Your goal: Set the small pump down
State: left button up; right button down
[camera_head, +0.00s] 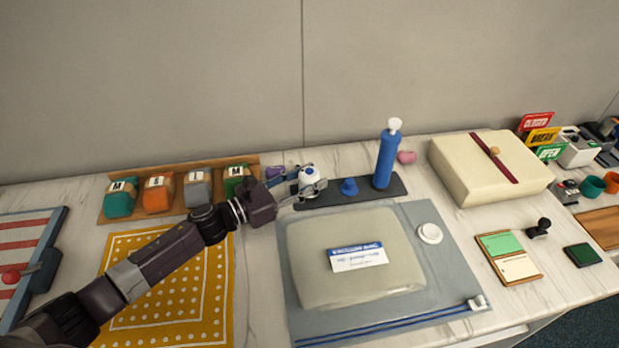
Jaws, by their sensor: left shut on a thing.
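My left gripper (314,188) reaches in from the left and is shut on a small rounded white-and-blue thing (308,172), which looks like the small pump. The gripper hides part of it. It is at the left end of a dark grey tray (328,201); I cannot tell whether it touches the tray. A small blue cone-shaped piece (348,187) stands on the tray to its right. A tall blue cylinder with a white top (386,160) stands upright near the tray's right end. My right gripper is not in view.
A wooden rack (185,214) with colored lettered blocks stands behind my arm. A clear bag with a label (320,282) lies on a grey mat (425,215) in front of the tray. A pink item (407,157) and cream box (470,187) are to the right.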

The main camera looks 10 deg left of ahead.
pick_arm(q)
jog(key=shift+f, duration=0.1)
jog(key=o, duration=1.4)
jog(key=shift+c, duration=0.2)
jog(key=shift+r, duration=0.2)
jog(key=b+v, duration=0.2)
jog(key=v, duration=0.8)
jog(key=shift+s+a+f, duration=0.15)
jog(key=shift+s+a, duration=0.05)
jog(key=shift+s+a+b, duration=0.35)
jog(key=shift+s+a, duration=0.15)
